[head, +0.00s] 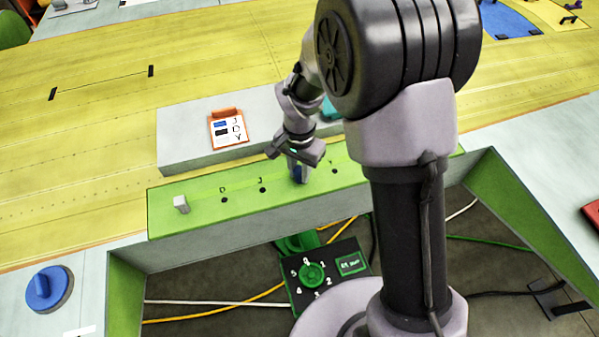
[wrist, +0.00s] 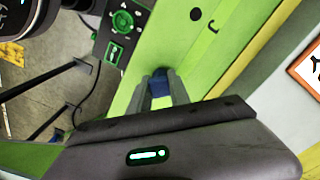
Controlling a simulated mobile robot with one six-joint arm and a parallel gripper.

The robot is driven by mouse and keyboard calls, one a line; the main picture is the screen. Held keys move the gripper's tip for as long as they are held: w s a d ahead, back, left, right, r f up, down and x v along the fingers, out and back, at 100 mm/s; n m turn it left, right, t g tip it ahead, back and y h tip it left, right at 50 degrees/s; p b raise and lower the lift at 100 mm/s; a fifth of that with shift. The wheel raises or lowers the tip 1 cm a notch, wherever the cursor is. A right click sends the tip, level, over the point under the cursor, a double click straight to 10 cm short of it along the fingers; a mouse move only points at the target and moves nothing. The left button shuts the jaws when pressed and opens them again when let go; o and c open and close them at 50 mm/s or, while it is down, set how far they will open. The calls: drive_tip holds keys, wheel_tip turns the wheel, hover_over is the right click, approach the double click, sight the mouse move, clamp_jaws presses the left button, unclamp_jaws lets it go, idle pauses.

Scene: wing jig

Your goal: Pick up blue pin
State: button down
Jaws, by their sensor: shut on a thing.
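The blue pin (head: 298,173) is at the green beam (head: 210,212), between the fingers of my gripper (head: 297,176). In the wrist view the blue pin (wrist: 160,88) shows between the two grey fingers of my gripper (wrist: 160,92), which are shut on it. The fingers hide much of the pin, and I cannot tell whether its lower end is in a hole or clear of the beam. The green beam has several dark holes with letters beside them.
A grey block (head: 185,150) with an orange clipboard (head: 228,128) stands behind the beam. A pale peg (head: 181,204) is on the beam's left end. A black dial panel (head: 325,275) is below in front. A blue knob (head: 48,288) is at left.

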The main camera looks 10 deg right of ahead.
sight(299, 169)
drive_tip(key=shift+r, duration=0.5)
wheel_tip(299, 169, up, 3)
drive_tip(key=shift+f+p, duration=0.2)
drive_tip(key=shift+p, duration=0.15)
drive_tip(key=s+d+r, duration=0.1)
drive_tip(key=s+d, duration=0.9)
drive_tip(key=s, duration=0.2)
drive_tip(key=shift+d+r, duration=0.2)
drive_tip(key=shift+d, duration=0.1)
